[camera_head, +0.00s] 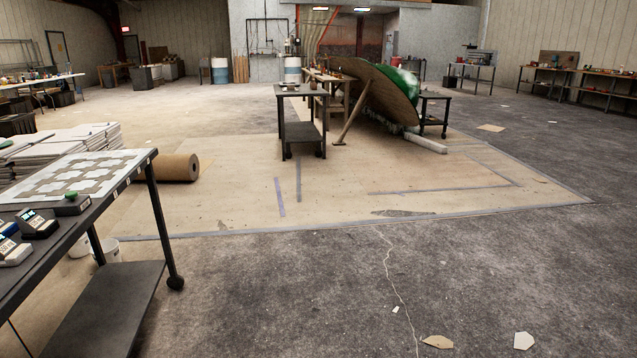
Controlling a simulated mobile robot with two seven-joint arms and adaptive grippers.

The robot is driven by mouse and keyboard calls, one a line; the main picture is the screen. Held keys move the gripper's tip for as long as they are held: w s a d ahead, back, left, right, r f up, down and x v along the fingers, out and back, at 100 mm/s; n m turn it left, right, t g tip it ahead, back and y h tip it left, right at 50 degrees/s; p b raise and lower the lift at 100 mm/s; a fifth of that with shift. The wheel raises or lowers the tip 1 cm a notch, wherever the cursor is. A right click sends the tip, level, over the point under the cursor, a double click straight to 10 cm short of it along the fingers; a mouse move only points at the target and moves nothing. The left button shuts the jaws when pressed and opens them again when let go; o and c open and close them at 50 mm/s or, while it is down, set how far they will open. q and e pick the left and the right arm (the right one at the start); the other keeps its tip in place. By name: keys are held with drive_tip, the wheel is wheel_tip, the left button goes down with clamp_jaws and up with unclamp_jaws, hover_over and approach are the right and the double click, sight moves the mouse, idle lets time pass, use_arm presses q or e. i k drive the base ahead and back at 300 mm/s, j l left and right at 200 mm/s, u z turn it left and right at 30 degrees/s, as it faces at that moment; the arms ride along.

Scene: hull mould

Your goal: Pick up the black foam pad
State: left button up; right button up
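No gripper of mine is in view. I cannot make out the black foam pad for certain. A dark block with a green piece on top (72,206) lies on the near cart (110,217) at the left. It is too small to tell if it is the pad. Several dark and pale items with labels, such as a dark one (37,226), lie on the same cart top, left of the block.
A patterned white sheet (85,172) covers the cart's far end. Stacked white boards (75,142) and a brown roll (172,168) are behind it. A dark wheeled table (301,92) and a tilted hull mould (378,90) stand mid-room. The floor right of the cart is mostly clear.

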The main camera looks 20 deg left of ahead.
sight(32, 226)
drive_tip(key=i+l+u, duration=0.15)
drive_tip(key=u, duration=0.2)
drive_tip(key=i+l+u, duration=0.25)
drive_tip(key=u, duration=0.15)
drive_tip(key=i+l+u, duration=0.35)
drive_tip(key=k+j, duration=0.05)
